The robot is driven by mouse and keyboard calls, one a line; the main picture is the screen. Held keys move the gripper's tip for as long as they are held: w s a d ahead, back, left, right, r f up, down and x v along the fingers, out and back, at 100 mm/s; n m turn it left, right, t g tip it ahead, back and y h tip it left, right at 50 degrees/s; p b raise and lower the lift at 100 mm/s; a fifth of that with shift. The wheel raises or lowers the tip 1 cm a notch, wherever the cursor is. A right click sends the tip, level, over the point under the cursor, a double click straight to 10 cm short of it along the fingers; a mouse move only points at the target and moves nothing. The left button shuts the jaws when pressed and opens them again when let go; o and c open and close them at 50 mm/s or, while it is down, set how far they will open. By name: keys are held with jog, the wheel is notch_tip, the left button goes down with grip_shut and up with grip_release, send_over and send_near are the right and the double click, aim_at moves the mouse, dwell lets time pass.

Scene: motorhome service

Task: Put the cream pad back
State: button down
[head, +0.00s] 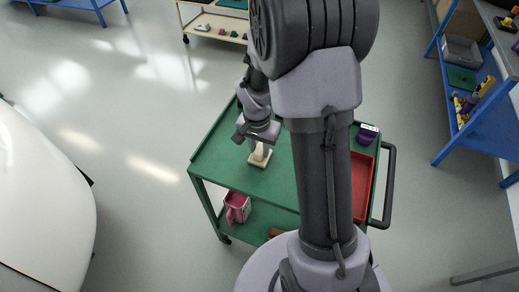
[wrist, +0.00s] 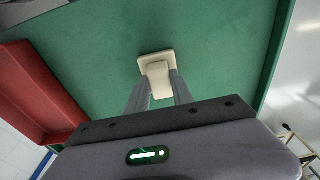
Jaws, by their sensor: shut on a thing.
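The cream pad (head: 259,158) is a small pale block with a wider base and a raised grip part. It is at the green cart's top (head: 225,170), towards its left part in the head view. My gripper (head: 261,144) is above it, pointing down, with its fingers shut on the pad's raised part. In the wrist view the cream pad (wrist: 157,66) sits between the two finger ends (wrist: 160,82), its wide base beyond them. I cannot tell whether the base touches the cart top.
A red tray (head: 362,185) lies at the cart's right end, with a dark purple item (head: 366,134) behind it. A pink container (head: 237,207) stands on the lower shelf. A white vehicle body (head: 45,205) is at left, a blue shelf unit (head: 480,120) at right. The cart top around the pad is clear.

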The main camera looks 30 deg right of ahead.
jog(key=c, duration=1.1)
grip_release()
